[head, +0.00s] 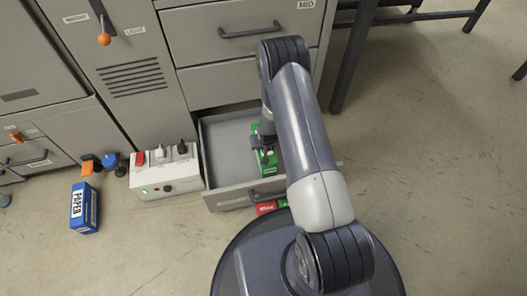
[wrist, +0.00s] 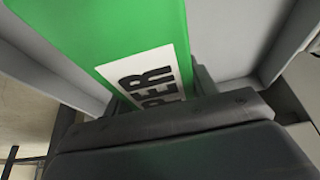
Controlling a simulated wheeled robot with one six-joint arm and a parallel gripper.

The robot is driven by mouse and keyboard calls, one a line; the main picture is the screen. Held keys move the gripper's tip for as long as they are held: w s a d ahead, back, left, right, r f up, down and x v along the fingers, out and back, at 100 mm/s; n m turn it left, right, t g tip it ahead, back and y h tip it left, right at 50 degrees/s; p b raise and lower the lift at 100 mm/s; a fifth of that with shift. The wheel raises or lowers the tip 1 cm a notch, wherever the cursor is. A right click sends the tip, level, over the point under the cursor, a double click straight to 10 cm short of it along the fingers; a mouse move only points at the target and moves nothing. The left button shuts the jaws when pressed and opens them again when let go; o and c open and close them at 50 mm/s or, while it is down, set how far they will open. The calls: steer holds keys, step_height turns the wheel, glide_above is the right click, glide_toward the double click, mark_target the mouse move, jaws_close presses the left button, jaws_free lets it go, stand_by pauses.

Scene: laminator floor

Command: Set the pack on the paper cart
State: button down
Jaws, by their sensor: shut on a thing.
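A green pack (head: 268,160) is inside the open lower drawer (head: 233,197), near its right side. In the wrist view the green pack (wrist: 125,30) fills the upper middle, with a white label whose visible letters read "PER". My gripper (head: 262,143) is shut on this pack; the fingers (wrist: 160,105) press against it below the label. My arm and gripper hide part of the pack, and I cannot tell whether it touches the drawer floor. No paper cart can be made out in either view.
A blue paper pack (head: 84,208) stands on the floor at left. A white box with switches (head: 165,176) stands beside the drawer. Dark table legs (head: 347,65) stand upper right. The right floor is open.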

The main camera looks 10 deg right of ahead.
steer(key=shift+f+b, duration=0.7)
steer(key=shift+f, duration=1.05)
steer(key=shift+f, duration=0.15)
steer(key=c, duration=0.5)
jaws_free()
steer(key=p+v, duration=0.4)
steer(key=v, duration=0.8)
